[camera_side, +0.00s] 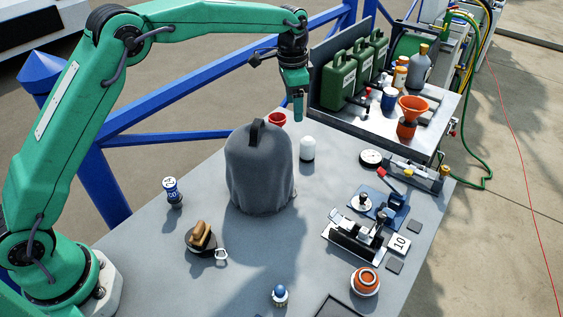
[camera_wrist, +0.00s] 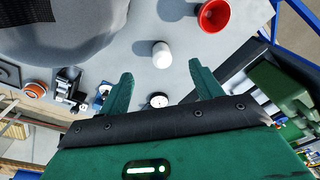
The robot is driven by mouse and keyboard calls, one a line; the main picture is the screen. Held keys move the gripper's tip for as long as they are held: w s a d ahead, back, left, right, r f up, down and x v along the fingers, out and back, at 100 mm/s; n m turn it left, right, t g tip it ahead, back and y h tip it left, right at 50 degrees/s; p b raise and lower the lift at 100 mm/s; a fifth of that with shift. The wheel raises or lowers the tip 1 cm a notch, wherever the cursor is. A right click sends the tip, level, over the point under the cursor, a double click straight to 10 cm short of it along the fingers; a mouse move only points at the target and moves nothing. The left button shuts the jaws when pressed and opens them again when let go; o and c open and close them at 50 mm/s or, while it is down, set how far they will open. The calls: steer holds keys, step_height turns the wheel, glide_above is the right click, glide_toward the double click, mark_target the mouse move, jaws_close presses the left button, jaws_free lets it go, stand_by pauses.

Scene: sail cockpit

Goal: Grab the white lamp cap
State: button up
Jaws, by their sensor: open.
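The white lamp cap (camera_side: 307,149) stands upright on the grey table, just right of the grey cloth cover. It also shows in the wrist view (camera_wrist: 161,55), ahead of the gap between the fingers. My gripper (camera_side: 298,105) hangs above the table, above the lamp cap in the side view. In the wrist view my gripper (camera_wrist: 160,85) has its two green fingers spread apart with nothing between them in its hold. The lamp cap is fully visible and apart from the fingers.
The tall grey cover (camera_side: 259,170) stands close left of the cap. A red cup (camera_side: 277,119) is behind it, also a red funnel shape in the wrist view (camera_wrist: 213,14). A round white dial (camera_side: 371,158) and metal fixtures (camera_side: 357,235) lie right. Green cans (camera_side: 338,82) stand behind.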

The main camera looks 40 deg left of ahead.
steer(key=m, duration=0.2)
glide_above(308, 148)
steer(key=w+a, duration=0.1)
steer(key=w, duration=0.1)
steer(key=shift+g, duration=0.4)
step_height(308, 148, down, 8)
steer(key=shift+s+a+f, duration=0.1)
steer(key=shift+f, duration=0.1)
steer(key=shift+f, duration=1.2)
steer(key=shift+f, duration=0.1)
steer(key=shift+f, duration=2.5)
steer(key=shift+c, duration=0.5)
steer(key=c, duration=1)
